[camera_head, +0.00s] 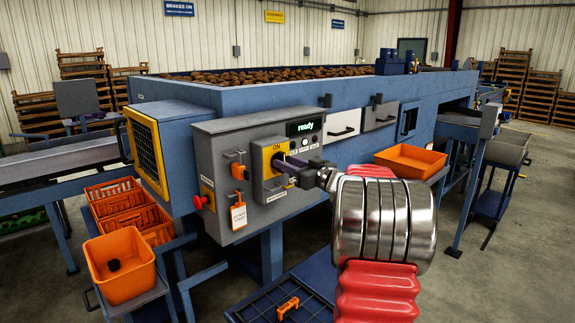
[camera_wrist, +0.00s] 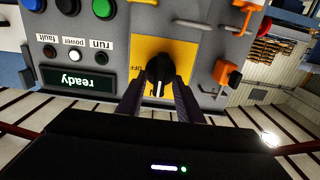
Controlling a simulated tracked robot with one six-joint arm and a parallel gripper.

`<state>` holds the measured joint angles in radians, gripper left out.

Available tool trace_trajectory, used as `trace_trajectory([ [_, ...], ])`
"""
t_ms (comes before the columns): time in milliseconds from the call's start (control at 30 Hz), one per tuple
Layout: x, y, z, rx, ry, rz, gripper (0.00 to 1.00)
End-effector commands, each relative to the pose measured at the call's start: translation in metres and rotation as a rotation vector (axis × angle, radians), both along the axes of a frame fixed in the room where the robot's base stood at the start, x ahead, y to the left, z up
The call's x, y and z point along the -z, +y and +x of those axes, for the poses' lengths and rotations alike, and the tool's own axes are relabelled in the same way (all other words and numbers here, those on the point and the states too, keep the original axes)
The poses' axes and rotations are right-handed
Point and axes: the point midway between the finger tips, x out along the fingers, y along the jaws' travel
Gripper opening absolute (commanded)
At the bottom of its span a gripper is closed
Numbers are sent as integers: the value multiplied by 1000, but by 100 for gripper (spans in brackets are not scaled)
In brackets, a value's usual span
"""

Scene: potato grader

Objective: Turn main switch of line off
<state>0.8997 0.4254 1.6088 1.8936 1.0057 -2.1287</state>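The main switch is a black rotary knob (camera_wrist: 160,69) on a yellow plate (camera_wrist: 185,52), labelled ON in the head view (camera_head: 276,148). In the wrist view, which is upside down, the knob's white mark points to the picture's bottom, the ON side; OFF lettering shows at its left. My gripper (camera_wrist: 158,86) is at the knob, its two dark fingers on either side of it. A little yellow shows between finger and knob, so it looks open around the knob. In the head view my gripper (camera_head: 283,164) hides most of the knob.
The grey control panel (camera_head: 222,212) has a display (camera_head: 305,127) reading "ready". Beside the switch are an orange padlock (camera_head: 239,171), a hanging tag (camera_head: 238,215) and a red button (camera_head: 199,202). Orange crates stand at left; an orange tray (camera_head: 410,160) sits at right.

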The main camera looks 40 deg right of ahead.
Motion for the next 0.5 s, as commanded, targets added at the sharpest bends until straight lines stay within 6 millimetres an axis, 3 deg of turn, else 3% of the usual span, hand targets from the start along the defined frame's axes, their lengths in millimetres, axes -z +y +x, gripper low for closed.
trace_trajectory([
  [133,0,0,0,0,0,0,31],
  [500,0,0,-1,0,0,0,5],
])
